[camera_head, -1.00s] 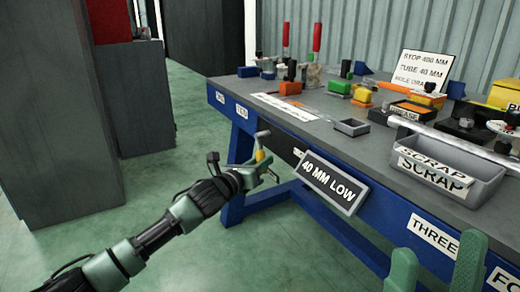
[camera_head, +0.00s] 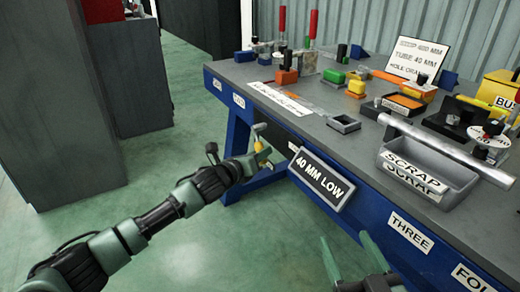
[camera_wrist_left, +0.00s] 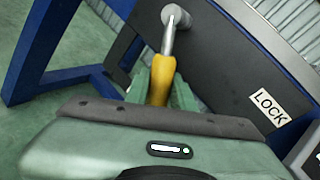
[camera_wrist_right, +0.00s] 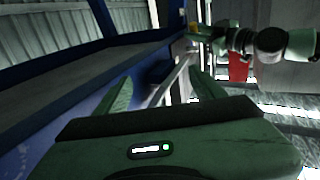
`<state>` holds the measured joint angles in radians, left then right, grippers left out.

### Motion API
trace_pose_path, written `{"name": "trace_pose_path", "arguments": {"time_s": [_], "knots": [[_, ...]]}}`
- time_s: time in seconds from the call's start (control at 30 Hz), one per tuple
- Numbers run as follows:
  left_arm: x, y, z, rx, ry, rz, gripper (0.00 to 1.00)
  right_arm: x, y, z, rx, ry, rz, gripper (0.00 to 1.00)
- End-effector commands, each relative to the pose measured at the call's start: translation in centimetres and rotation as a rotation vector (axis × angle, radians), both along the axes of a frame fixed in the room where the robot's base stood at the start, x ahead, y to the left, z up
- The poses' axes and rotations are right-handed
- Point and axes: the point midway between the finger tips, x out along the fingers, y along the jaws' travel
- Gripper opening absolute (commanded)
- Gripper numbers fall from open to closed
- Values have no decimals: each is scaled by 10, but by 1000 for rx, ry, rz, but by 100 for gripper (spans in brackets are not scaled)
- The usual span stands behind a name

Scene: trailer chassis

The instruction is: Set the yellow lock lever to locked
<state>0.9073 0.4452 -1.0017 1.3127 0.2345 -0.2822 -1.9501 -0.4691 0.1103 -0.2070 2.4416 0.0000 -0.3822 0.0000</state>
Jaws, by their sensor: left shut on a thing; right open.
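The yellow lock lever (camera_wrist_left: 161,78) is a yellow grip on a metal rod that runs to a round pivot (camera_wrist_left: 175,16) on a dark plate in the left wrist view. My left gripper (camera_wrist_left: 160,88) is shut on the yellow grip; it also shows in the head view (camera_head: 262,158) at the bench's front left. A white LOCK label (camera_wrist_left: 269,108) is on the plate to the right of the lever. My right gripper (camera_head: 352,262) is open and empty in front of the bench; it also shows in the right wrist view (camera_wrist_right: 163,92).
A sign reading 40 MM LOW (camera_head: 320,181) hangs on the bench front, right of the lever. The blue bench (camera_head: 300,108) carries a grey SCRAP bin (camera_head: 430,165), a metal tube and several fixtures. A grey cabinet (camera_head: 60,110) stands left, with open floor between.

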Motion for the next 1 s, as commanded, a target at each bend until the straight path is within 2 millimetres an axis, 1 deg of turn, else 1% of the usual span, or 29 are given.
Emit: {"name": "trace_pose_path", "arguments": {"time_s": [0.1, 0.2, 0.5, 0.53, 0.6, 0.87, 1.0], "knots": [[-1, 0, 0, -6, 12, 0, 0, -2, -3, -16, -23, 89, -6, 69], [-1, 0, 0, -9, 14, 0, 0, -3, -5, -24, -32, 124, -8, 69], [-1, -1, -1, -8, 15, 0, 0, -4, -5, -26, -33, 131, -8, 69], [-1, -1, -1, -8, 15, 0, 30, -4, -5, -26, -33, 131, -8, 69], [-1, -1, -1, -8, 15, 0, 46, -4, -5, -26, -33, 130, -8, 69], [-1, -1, 0, -9, 11, -1, 46, -3, -5, -26, -33, 128, -8, 69], [0, -1, -3, -1, -3, -2, 46, -3, -4, -35, -33, 128, -7, 69]]}}
